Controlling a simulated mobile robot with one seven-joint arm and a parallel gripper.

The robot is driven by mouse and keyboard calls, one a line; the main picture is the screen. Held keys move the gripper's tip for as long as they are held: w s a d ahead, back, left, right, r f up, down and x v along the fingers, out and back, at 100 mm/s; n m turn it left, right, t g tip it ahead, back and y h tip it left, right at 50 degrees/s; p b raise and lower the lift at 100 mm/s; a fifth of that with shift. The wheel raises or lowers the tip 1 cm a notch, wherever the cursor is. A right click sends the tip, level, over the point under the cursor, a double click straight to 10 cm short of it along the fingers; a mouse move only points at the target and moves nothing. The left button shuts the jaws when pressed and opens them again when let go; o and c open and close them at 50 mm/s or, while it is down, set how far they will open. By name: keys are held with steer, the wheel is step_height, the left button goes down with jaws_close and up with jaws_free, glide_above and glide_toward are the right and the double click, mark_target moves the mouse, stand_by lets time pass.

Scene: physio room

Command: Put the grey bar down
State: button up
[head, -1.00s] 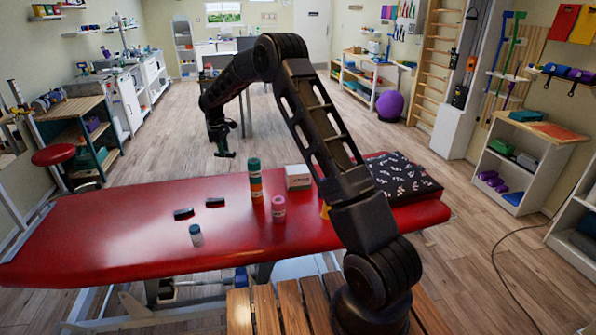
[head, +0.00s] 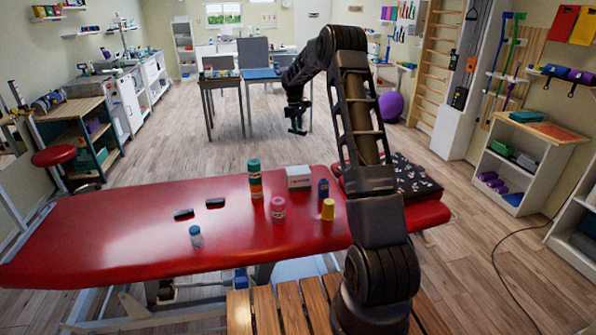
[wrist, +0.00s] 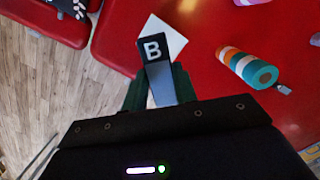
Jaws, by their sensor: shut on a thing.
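My gripper (head: 297,124) hangs in the air beyond the far edge of the red couch in the head view. In the wrist view its green fingers (wrist: 158,90) are shut on the grey bar (wrist: 160,80). The bar's dark end carries a white letter B and points away from the gripper. The red couch top (wrist: 120,30) lies below and beyond it, with a white box (wrist: 172,38) partly hidden behind the bar. In the head view the bar is too small to make out clearly.

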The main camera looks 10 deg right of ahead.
mark_target(298, 170)
step_height(298, 170, down, 20)
steer(key=shift+r, duration=0.1)
stand_by(0.5)
steer(key=o, duration=1)
steer(key=shift+f, duration=0.2)
steer(key=shift+c, duration=0.2)
steer(key=shift+r, duration=0.1)
